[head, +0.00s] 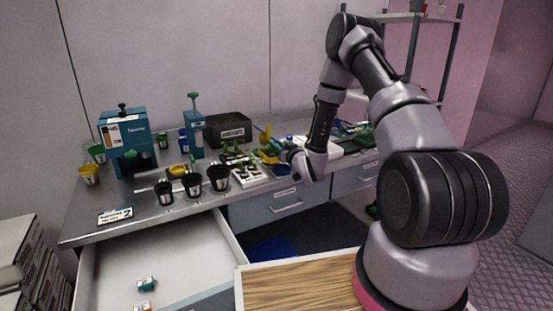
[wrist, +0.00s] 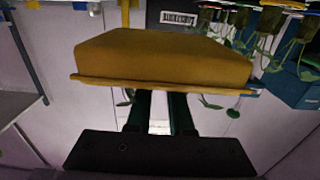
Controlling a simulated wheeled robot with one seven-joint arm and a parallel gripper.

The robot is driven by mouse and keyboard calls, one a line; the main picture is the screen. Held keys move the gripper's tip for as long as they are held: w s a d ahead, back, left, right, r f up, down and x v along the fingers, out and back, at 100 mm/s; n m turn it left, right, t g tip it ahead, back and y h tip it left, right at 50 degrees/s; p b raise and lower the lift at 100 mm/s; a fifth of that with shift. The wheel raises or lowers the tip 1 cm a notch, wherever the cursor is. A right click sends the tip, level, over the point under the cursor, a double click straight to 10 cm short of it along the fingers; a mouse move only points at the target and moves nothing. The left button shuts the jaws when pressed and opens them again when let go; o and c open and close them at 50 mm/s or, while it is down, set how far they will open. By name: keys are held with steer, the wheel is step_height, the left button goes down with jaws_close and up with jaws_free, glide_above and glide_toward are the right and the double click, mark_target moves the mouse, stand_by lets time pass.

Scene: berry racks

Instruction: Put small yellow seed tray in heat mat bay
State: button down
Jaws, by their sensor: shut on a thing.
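A small yellow seed tray (wrist: 160,58) fills the upper middle of the wrist view, with its rim toward my gripper (wrist: 162,108). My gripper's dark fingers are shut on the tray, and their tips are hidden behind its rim. In the head view, the yellow tray (head: 268,156) shows small over the middle of the bench, at the end of my arm. My gripper (head: 284,158) is small and partly hidden there by my wrist. I cannot tell in the head view whether the tray touches anything below it. I cannot make out the heat mat bay for certain.
The steel bench (head: 140,198) is crowded. Black pots (head: 192,184) stand near its front edge, beside a white tray of seedlings (head: 250,179). A blue machine (head: 124,142) and a black box (head: 228,130) stand behind. A drawer (head: 165,275) is open at front left.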

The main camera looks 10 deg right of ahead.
steer(key=shift+d+f, duration=0.1)
steer(key=shift+f, duration=2.05)
steer(key=shift+f, duration=0.45)
steer(key=c, duration=1.2)
jaws_free()
steer(key=shift+f, duration=0.1)
steer(key=shift+c, duration=0.2)
steer(key=o, duration=0.4)
steer(key=shift+o, duration=0.2)
